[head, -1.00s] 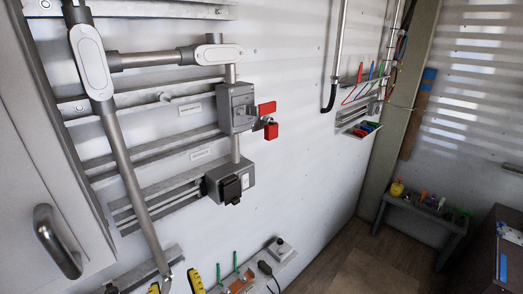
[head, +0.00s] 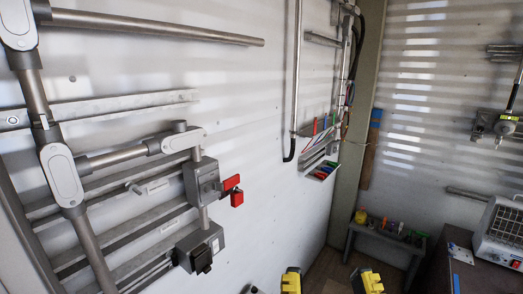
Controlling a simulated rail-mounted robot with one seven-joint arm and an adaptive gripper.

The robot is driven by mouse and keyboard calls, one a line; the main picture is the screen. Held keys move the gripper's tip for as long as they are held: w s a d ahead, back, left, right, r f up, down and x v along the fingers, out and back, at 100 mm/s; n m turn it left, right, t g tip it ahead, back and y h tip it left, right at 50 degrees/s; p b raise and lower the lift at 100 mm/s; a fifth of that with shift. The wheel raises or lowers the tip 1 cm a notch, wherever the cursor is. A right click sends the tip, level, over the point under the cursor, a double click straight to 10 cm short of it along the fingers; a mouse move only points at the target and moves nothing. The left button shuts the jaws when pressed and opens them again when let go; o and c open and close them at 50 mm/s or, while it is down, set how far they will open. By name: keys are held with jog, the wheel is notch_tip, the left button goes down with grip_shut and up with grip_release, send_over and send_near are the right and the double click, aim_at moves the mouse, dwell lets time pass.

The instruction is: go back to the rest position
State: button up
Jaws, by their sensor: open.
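My gripper (head: 329,277) shows at the bottom edge, right of centre. Its two yellow-and-black fingertips stand well apart with nothing visible between them. The rest of the gripper and my arm are below the picture. The fingers appear clear of the wall fittings. No handwheel can be made out clearly.
On the left wall are grey conduit (head: 118,157), a switch box with a red handle (head: 231,184) and a lower grey box (head: 204,243). A small bench (head: 385,230) stands at the back. A caged grey unit (head: 500,232) and pipe fitting (head: 498,122) are right.

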notch_tip(320, 180, up, 15)
jog(key=p, duration=1.1)
jog(key=shift+p, duration=0.4)
jog(key=shift+o, duration=0.3)
dwell(0.8)
